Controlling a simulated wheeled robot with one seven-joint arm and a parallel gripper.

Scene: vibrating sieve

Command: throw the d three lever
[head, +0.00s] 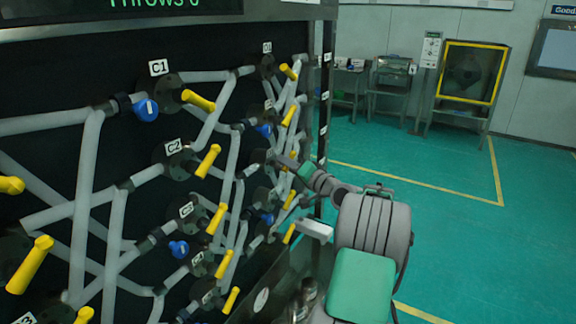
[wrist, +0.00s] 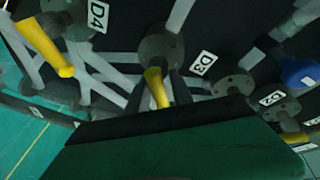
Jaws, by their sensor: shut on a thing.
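The D3 lever (wrist: 156,86) is a yellow handle on a round dark flange, beside the D3 label (wrist: 203,63) in the wrist view. My gripper (wrist: 160,98) is shut on this lever, with dark fingers on either side of it. The lower end of the handle is hidden behind my gripper's body. In the head view my gripper (head: 284,160) reaches to the D column at the panel's right side, and it hides the D3 lever there.
The D4 lever (wrist: 45,47) stands to the left in the wrist view, and the D2 label (wrist: 270,98) to the right. Grey pipes, blue knobs (head: 146,110) and yellow C levers (head: 208,160) crowd the panel. Green floor (head: 400,170) lies open at right.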

